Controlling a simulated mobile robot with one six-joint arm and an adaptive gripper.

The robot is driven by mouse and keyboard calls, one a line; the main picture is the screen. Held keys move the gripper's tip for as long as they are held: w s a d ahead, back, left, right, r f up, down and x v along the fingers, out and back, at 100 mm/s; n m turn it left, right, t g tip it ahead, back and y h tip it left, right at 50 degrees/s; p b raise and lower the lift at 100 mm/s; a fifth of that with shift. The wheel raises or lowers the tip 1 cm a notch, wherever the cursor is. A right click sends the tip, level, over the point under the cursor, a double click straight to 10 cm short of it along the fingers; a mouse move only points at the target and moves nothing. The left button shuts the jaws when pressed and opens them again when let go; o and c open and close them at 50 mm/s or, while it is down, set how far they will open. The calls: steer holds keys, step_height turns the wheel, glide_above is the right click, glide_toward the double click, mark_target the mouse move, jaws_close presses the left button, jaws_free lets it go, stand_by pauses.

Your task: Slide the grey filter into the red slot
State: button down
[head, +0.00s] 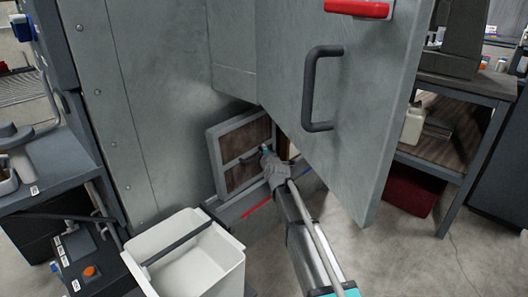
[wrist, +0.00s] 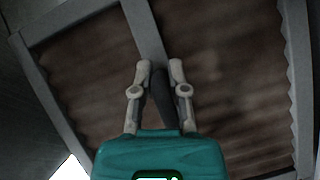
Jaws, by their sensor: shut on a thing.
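The grey filter (head: 216,160) has a grey frame and brown panels, and stands near upright in the booth opening in the head view. It fills most of the wrist view (wrist: 146,30). My gripper (head: 266,154) is shut on the filter's dark handle (wrist: 160,90), its fingers on either side of the handle in the wrist view. The red slot's strip (head: 257,208) lies on the ledge below and in front of the filter's lower edge. The slot opening itself is hidden, and I cannot tell whether the filter's lower edge is in it.
An open grey door (head: 365,120) with a dark handle hangs close to the right of my arm. A blue strip (head: 308,169) marks the ledge farther right. A white bin (head: 188,262) stands in front, lower left. A shelf bench (head: 460,84) stands at right.

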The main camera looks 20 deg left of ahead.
steer(key=shift+s+a+r, duration=0.1)
steer(key=shift+s+a, duration=0.2)
stand_by(0.8)
stand_by(0.8)
steer(key=shift+f+b, duration=0.5)
steer(key=shift+f, duration=0.05)
steer(key=shift+f+b, duration=0.85)
steer(key=c, duration=0.6)
jaws_free()
steer(key=shift+d, duration=0.15)
